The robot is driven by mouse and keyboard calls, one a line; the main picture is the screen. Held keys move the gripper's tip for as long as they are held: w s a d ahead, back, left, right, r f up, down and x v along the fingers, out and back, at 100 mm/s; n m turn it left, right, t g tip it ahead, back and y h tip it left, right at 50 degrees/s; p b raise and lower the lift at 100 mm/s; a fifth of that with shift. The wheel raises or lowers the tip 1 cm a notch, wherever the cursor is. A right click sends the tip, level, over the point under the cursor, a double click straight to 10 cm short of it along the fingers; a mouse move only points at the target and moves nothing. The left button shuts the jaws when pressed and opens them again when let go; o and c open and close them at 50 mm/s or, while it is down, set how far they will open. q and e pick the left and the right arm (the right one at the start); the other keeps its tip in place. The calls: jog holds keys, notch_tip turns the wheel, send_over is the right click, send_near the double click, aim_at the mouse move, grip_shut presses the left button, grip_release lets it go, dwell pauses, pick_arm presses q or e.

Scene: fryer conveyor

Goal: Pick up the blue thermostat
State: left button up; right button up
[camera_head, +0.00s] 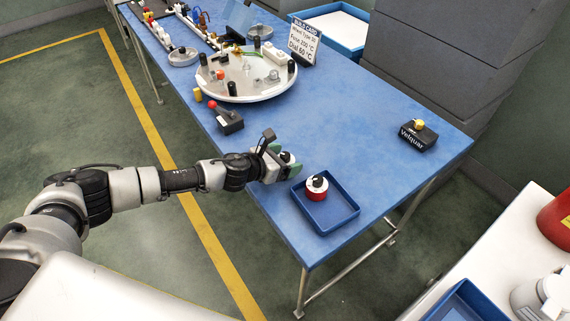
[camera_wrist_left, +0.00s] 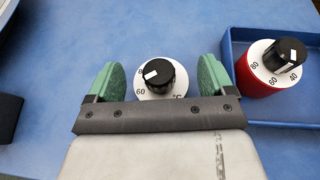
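A thermostat with a white dial and black knob (camera_wrist_left: 153,74) sits on the blue table between the fingers of my left gripper (camera_wrist_left: 158,82). Its body colour is hidden under the dial. The gripper is open, with green pads on both sides of the dial and visible gaps. A red thermostat (camera_head: 316,194) with a white dial stands in the blue tray, also visible in the wrist view (camera_wrist_left: 256,79).
The blue tray (camera_head: 345,221) is close to the right of the gripper. A black box with a red knob (camera_head: 227,119) lies behind it. A round white plate (camera_head: 218,94) with parts, a build card (camera_head: 304,40) and a black Velquar box (camera_head: 417,136) are farther off. The table's middle is clear.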

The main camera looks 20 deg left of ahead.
pick_arm(q)
jog(key=c, duration=0.9)
jog(key=shift+r, duration=0.1)
